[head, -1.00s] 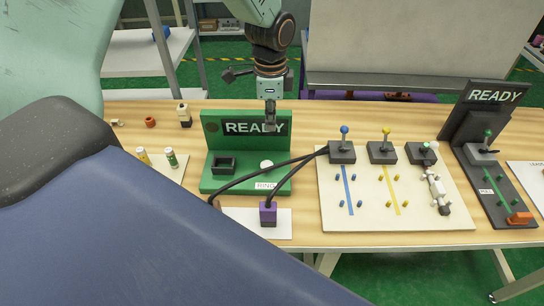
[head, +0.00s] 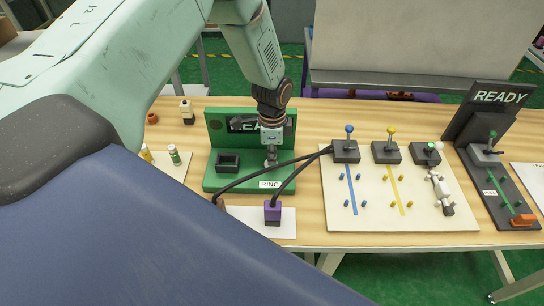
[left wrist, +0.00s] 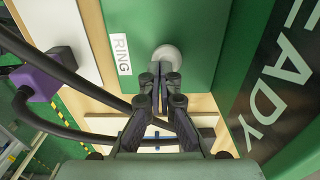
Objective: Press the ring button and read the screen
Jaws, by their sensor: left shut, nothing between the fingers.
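The green ring station (head: 212,180) stands on the table with a "RING" label (head: 270,184) at its front. Its round pale button (left wrist: 167,55) shows beside the label in the left wrist view; in the head view my gripper mostly covers it. The dark screen (head: 236,125) on its back panel is partly hidden by my arm; the left wrist view shows "EADY" on the screen (left wrist: 285,75). My left gripper (head: 271,161) is shut and empty, pointing down at the button. I cannot tell whether the fingertips touch it. My right gripper is not in view.
Black cables run from a purple plug (head: 273,212) in front of the station to a pale board (head: 375,215) with joysticks and pegs. A second station (head: 497,97) at right reads "READY". Small bottles (head: 174,155) stand at left.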

